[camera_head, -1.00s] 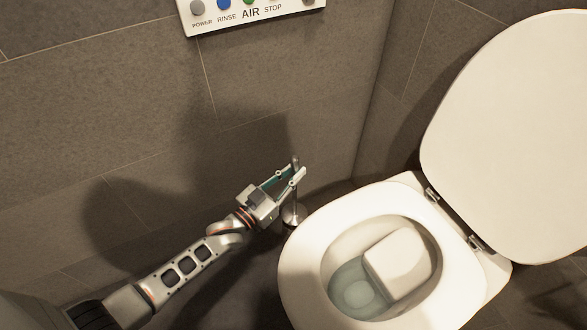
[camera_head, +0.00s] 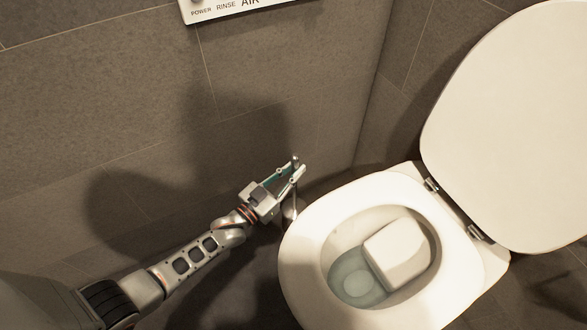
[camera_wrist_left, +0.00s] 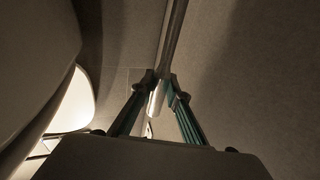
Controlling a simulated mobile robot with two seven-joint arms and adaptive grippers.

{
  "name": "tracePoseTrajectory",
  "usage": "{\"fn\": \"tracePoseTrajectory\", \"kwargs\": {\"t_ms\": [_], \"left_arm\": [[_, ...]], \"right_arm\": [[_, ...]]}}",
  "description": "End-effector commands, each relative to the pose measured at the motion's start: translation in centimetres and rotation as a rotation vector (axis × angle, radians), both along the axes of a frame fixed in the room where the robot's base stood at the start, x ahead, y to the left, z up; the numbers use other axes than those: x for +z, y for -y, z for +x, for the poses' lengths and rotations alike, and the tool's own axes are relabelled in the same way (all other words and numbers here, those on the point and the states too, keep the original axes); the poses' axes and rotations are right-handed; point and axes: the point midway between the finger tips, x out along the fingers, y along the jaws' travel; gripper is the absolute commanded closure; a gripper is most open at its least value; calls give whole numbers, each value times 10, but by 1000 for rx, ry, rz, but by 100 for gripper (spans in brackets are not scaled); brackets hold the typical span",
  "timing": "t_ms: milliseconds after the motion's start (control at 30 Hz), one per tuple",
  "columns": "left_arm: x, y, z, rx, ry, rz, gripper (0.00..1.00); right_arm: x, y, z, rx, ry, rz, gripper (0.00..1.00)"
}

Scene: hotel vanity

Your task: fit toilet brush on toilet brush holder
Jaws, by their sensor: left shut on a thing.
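My left gripper (camera_head: 298,171) is shut on the thin metal handle of the toilet brush (camera_head: 295,160), between the wall and the toilet. The handle's top sticks up just past the fingertips. In the left wrist view the fingertips (camera_wrist_left: 158,82) close around the handle (camera_wrist_left: 174,35), which runs up out of the picture. Below the fingers, a shiny metal piece, the toilet brush holder (camera_head: 291,210), shows in the head view, partly hidden by the gripper and toilet rim. I cannot tell whether the brush head is inside it. My right gripper is not in view.
The white toilet (camera_head: 300,265) stands close to the right of the gripper, with its lid (camera_head: 510,120) raised. A tiled wall (camera_head: 110,90) lies behind and to the left. A white button panel (camera_head: 225,10) is at the top. The gap is narrow.

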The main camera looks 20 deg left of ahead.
Motion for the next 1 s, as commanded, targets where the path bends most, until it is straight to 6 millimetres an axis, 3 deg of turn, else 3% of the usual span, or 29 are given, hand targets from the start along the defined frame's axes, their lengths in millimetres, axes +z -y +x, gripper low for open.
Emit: {"fn": "tracePoseTrajectory", "kwargs": {"t_ms": [133, 167, 233, 667, 1000], "left_arm": [[-3, 0, -1, 0, -4, 2, 100], [-3, 0, -1, 0, -5, 3, 82], [-3, 0, -1, 0, -5, 3, 65], [-4, -2, -7, 0, -5, 3, 65], [-9, -20, -64, 0, -7, 4, 65]], "right_arm": [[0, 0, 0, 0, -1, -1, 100], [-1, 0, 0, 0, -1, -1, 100], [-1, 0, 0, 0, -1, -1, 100], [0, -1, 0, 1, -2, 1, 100], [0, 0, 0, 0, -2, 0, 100]]}}
